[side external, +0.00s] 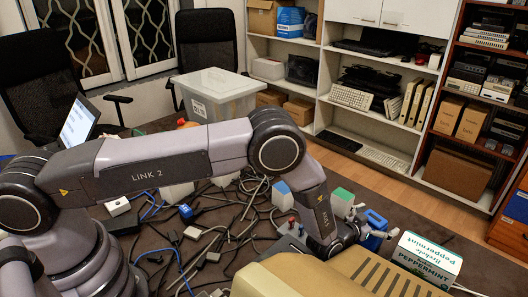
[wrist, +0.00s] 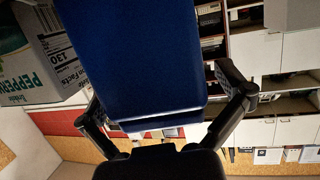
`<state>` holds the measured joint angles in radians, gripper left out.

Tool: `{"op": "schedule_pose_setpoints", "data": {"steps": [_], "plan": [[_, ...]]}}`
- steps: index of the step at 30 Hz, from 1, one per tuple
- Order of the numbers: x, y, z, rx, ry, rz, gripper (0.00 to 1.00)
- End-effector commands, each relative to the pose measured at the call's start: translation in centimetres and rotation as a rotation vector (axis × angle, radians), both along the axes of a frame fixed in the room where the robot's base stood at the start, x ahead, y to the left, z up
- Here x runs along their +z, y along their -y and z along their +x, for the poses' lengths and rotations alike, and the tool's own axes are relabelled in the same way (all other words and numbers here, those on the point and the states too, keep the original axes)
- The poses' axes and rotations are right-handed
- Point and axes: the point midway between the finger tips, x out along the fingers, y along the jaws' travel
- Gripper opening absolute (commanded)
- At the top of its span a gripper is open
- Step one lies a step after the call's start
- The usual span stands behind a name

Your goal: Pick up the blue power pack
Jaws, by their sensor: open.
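The blue power pack (side external: 374,221) shows at the end of my arm in the side view, partly hidden by my wrist. In the wrist view a large dark blue box-shaped body (wrist: 140,60), which looks like the same pack, fills the top middle, very close to the camera. My gripper (wrist: 160,95) is open, with one finger on the left and one on the right of the blue body. The right finger shows a small gap to it; contact on the left cannot be told. In the side view my gripper (side external: 372,234) is at the pack, its fingers only partly visible.
A Peppermint box (side external: 425,262) stands close on the right; it also shows in the wrist view (wrist: 35,65). A beige ridged case (side external: 350,274) is in front. Cables, adapters and a small blue item (side external: 186,211) clutter the dark table. A clear bin (side external: 217,92) stands behind.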

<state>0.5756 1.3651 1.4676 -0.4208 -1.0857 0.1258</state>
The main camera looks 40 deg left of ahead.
Motion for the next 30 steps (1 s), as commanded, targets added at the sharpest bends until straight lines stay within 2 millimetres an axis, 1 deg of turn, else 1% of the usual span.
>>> {"op": "schedule_pose_setpoints", "data": {"steps": [4,5,20,27,30], "plan": [[-0.01,-0.01,0.00,0.000,0.000,0.000,1.00],[0.00,-0.01,0.00,0.000,0.000,0.000,0.99],[-0.03,-0.02,-0.02,0.000,-0.001,0.000,0.34],[0.14,-0.01,0.02,0.000,0.001,-0.001,0.33],[0.54,0.01,0.05,0.000,0.002,-0.001,0.31]]}}
